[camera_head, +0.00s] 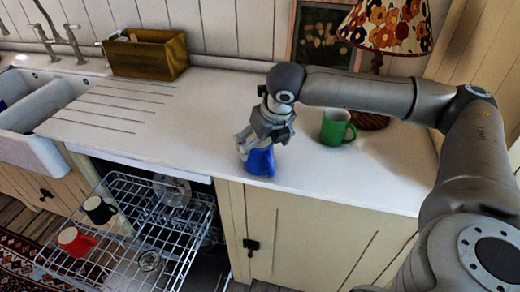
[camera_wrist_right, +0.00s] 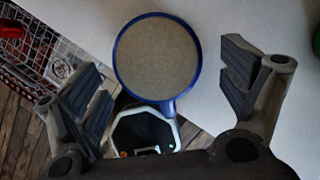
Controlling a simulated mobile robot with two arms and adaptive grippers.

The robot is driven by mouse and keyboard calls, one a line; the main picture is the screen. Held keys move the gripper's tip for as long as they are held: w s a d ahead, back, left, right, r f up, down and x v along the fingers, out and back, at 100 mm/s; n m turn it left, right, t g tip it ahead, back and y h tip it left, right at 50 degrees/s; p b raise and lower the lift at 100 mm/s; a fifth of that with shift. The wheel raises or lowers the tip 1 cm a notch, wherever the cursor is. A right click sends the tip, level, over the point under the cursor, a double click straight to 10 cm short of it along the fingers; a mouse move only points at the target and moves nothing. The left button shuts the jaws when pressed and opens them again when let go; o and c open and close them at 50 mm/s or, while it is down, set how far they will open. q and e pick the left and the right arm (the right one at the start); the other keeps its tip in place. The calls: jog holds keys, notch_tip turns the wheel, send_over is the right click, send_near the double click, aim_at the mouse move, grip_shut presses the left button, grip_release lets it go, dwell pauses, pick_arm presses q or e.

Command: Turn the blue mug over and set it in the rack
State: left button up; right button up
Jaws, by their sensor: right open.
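The blue mug (camera_head: 260,163) stands on the white counter near its front edge, directly below my right gripper (camera_head: 262,138). In the right wrist view, the mug (camera_wrist_right: 158,58) shows a round, pale face with a blue rim and its handle pointing toward the gripper. I cannot tell whether this face is its mouth or its base. My right gripper (camera_wrist_right: 165,88) is open, its two fingers apart on either side of the mug's handle end. The wire rack (camera_head: 207,212) is pulled out below the counter on the left. My left gripper is not in view.
The rack holds a red mug (camera_head: 76,241), a black mug (camera_head: 99,209) and glassware (camera_head: 172,188). A green mug (camera_head: 337,127) stands on the counter right of the blue mug, near a floral lamp (camera_head: 388,25). The grooved drainboard (camera_head: 120,105) is clear.

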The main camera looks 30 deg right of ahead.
jog(key=shift+x, duration=1.5)
jog(key=shift+r, duration=0.1)
jog(key=shift+c, duration=0.4)
jog(key=c, duration=1.2)
jog(key=shift+c, duration=0.8)
jog(key=shift+r, duration=0.1)
